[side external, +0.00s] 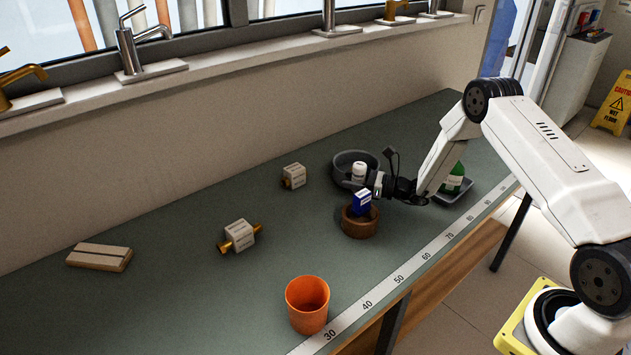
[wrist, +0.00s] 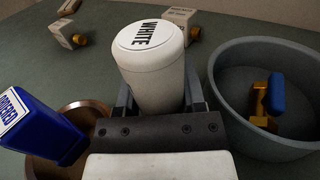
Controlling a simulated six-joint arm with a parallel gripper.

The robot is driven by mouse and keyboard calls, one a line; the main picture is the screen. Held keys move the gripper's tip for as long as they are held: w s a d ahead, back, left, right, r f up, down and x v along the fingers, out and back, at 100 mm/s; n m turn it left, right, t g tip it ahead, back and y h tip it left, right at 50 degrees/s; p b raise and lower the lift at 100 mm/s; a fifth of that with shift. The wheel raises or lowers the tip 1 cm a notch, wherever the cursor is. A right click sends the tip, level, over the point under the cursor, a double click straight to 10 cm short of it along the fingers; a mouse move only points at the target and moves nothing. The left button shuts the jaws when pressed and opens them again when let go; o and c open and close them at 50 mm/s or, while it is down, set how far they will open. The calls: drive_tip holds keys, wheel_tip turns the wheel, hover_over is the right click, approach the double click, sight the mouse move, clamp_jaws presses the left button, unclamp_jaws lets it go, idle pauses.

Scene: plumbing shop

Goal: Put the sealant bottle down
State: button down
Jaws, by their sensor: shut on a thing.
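The white sealant bottle (wrist: 153,70), its cap marked "WHITE", stands about upright between the fingers of my gripper (wrist: 158,100). In the side view the bottle (side external: 359,170) appears in front of the dark grey bowl, and my gripper (side external: 372,184) is shut on it from the right. The bottle's lower part is hidden, so I cannot tell whether its base touches the bench.
The dark grey bowl (wrist: 224,118) holds a brass valve with a blue handle (wrist: 268,98). A wooden bowl (side external: 360,227) holds a blue box (side external: 362,202). A green bottle (side external: 454,178) stands in a grey tray (side external: 440,200).

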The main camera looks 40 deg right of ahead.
drive_tip(key=shift+r, duration=0.1)
drive_tip(key=shift+r, duration=0.75)
drive_tip(key=s+a+r, duration=0.2)
drive_tip(key=s+r, duration=0.9)
drive_tip(key=s, duration=0.2)
drive_tip(key=shift+s+r, duration=0.15)
drive_tip(key=shift+s, duration=0.25)
drive_tip(key=w+a+f+m+h, duration=0.1)
drive_tip(key=a+f, duration=0.2)
drive_tip(key=a, duration=0.5)
drive_tip(key=shift+w+t, duration=0.4)
drive_tip(key=shift+d+r, duration=0.1)
drive_tip(key=s+d+r+n+y, duration=0.1)
drive_tip(key=d+r, duration=0.2)
drive_tip(key=d, duration=0.4)
drive_tip(key=shift+s+d+g, duration=0.4)
